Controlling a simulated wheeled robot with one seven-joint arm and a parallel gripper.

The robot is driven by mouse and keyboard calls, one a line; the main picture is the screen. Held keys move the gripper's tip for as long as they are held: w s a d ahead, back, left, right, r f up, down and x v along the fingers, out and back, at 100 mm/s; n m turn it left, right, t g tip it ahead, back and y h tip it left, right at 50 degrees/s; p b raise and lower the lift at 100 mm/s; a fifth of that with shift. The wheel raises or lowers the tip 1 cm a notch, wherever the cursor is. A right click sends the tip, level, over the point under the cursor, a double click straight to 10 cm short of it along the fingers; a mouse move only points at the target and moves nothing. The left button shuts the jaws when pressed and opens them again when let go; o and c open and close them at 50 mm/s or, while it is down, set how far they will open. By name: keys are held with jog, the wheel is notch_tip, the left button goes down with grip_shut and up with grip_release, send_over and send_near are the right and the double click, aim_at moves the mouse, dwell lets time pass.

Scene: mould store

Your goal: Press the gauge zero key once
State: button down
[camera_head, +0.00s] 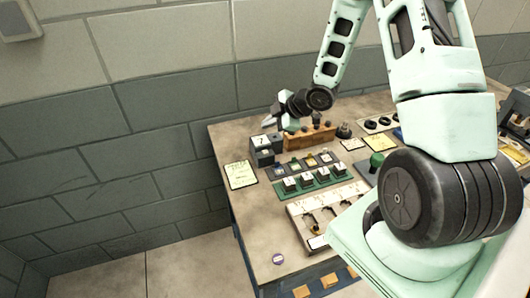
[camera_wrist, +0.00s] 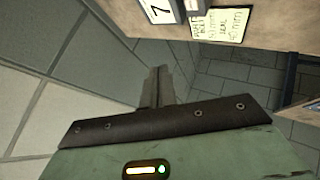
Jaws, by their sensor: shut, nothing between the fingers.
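My gripper (camera_head: 268,122) is at the far left corner of the bench in the head view, just above a small dark grey box (camera_head: 262,158) with a pale numbered face. Its fingers are shut and empty; they also show in the wrist view (camera_wrist: 159,72). In the wrist view a white plate marked 7 (camera_wrist: 159,11) stands at the top edge, apart from the fingertips. Which part is the gauge zero key, I cannot tell; no label for it is readable.
A yellow handwritten card (camera_head: 240,175) lies left of the box. Rows of small keys (camera_head: 311,178), a wooden rack (camera_head: 310,136), a green knob (camera_head: 376,160) and a tray of hooks (camera_head: 318,242) fill the bench (camera_head: 255,232). A brick wall (camera_head: 165,120) stands behind.

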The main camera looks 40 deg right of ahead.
aim_at(265, 151)
notch_tip(265, 151, down, 8)
jog(key=b, duration=0.6)
jog(key=shift+f, duration=0.1)
jog(key=shift+b, duration=0.35)
dwell(1.3)
jog(key=shift+f+b, duration=0.3)
jog(key=shift+f, duration=0.1)
jog(key=shift+f+b, duration=0.3)
jog(key=shift+f, duration=0.05)
dwell(0.4)
jog(key=shift+s+f+b, duration=0.15)
jog(key=shift+f+b, duration=0.15)
jog(key=shift+f, duration=0.2)
dwell(0.5)
jog(key=shift+w+d+r+p, duration=0.1)
jog(key=shift+w+r+p, duration=0.1)
jog(key=shift+r+p, duration=0.7)
jog(key=shift+r, duration=0.1)
jog(key=shift+r, duration=0.15)
